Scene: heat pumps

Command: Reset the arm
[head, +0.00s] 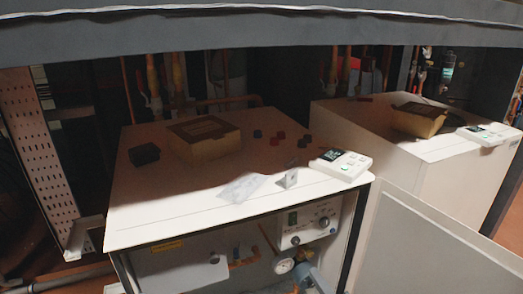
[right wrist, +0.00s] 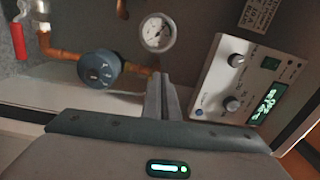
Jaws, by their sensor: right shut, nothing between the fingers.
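My right gripper (right wrist: 163,92) shows in the right wrist view, with its two narrow grey fingers together and nothing between them. It is in front of the open lower compartment of the near heat pump (head: 128,225). Past the fingertips are a round pressure gauge (right wrist: 156,33) and a dark blue round valve knob (right wrist: 100,69). The control panel (right wrist: 245,82), with two knobs and a lit green display, is to the right of the fingers. My left gripper is not in view.
On the near unit's white top stand a cardboard box (head: 205,147), a black block (head: 144,154), several small dark and red pieces and a white controller (head: 340,164). A white door panel (head: 430,250) stands at the right. Copper pipes (right wrist: 62,53) run inside the compartment.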

